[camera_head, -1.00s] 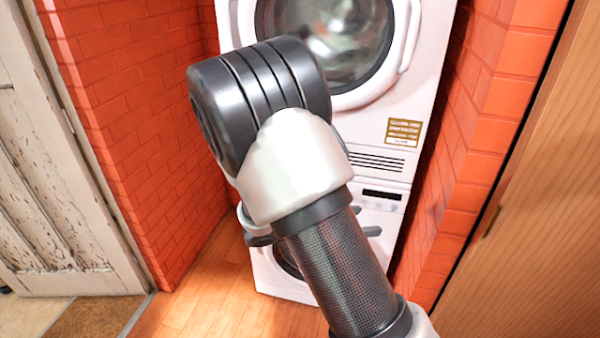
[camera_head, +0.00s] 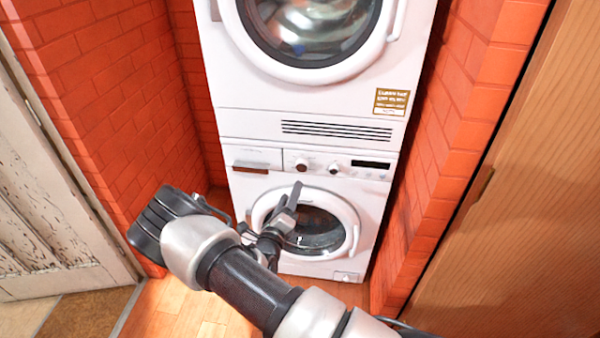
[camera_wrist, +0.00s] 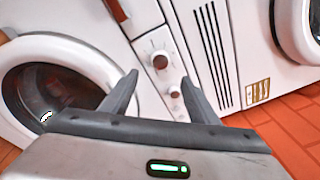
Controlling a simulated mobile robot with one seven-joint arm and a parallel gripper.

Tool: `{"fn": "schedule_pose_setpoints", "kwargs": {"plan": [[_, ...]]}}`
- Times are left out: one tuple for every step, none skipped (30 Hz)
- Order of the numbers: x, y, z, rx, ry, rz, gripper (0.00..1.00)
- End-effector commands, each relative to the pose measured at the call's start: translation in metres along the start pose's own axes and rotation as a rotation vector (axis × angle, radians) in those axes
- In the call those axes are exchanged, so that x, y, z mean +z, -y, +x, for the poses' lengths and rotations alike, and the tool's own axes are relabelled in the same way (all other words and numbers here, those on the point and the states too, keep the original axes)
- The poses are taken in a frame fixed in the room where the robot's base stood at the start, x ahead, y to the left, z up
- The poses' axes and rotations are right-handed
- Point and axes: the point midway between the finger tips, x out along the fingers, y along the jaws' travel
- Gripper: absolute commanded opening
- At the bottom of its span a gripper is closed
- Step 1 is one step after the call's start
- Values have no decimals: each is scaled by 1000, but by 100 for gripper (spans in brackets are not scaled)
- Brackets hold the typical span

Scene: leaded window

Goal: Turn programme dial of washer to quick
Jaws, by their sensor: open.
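The washer (camera_head: 262,186) is the lower white machine of a stack. Two round brown knobs with pale rims sit on its control panel. The left knob (camera_head: 301,164), seemingly the programme dial, has marks around it and also shows in the wrist view (camera_wrist: 160,61). The second knob (camera_head: 333,168) is smaller and also shows in the wrist view (camera_wrist: 174,91). I cannot read any label or setting. My gripper (camera_head: 291,195) is open and empty, below the left knob in the head view. In the wrist view its fingertips (camera_wrist: 160,77) point at the panel, apart from the knobs.
A dark display (camera_head: 370,165) is right of the knobs, and a detergent drawer (camera_head: 252,160) is left. The round washer door (camera_head: 318,228) is shut. A second machine (camera_head: 250,95) stands on top. Brick walls (camera_head: 120,100) close in on both sides.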

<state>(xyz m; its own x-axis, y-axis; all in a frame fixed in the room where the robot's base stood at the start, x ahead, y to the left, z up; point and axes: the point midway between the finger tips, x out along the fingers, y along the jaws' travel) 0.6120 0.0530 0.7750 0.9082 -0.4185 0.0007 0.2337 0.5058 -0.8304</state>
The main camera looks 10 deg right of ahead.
Motion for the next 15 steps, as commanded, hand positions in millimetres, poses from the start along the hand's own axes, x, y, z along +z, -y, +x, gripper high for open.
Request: {"fn": "schedule_pose_setpoints", "kwargs": {"plan": [[-2, 0, 13, -2, -2, 2, 55], [-2, 0, 20, -4, -2, 3, 55], [-2, 0, 28, -3, -2, 2, 55], [-2, 0, 35, -3, -2, 2, 55], [-2, 0, 42, -3, -3, 2, 55], [-2, 0, 50, -3, -2, 3, 55], [-2, 0, 57, -3, -2, 3, 55], [-2, 0, 63, -3, -2, 3, 55], [-2, 0, 72, -4, -3, 3, 55], [-2, 0, 77, -3, -2, 3, 55], [-2, 0, 83, -2, -2, 3, 55], [-2, 0, 90, -2, -3, 3, 55], [-2, 0, 94, -3, -3, 3, 55], [-1, 0, 98, -2, -2, 4, 55], [-2, 0, 104, -2, -2, 3, 55]]}}
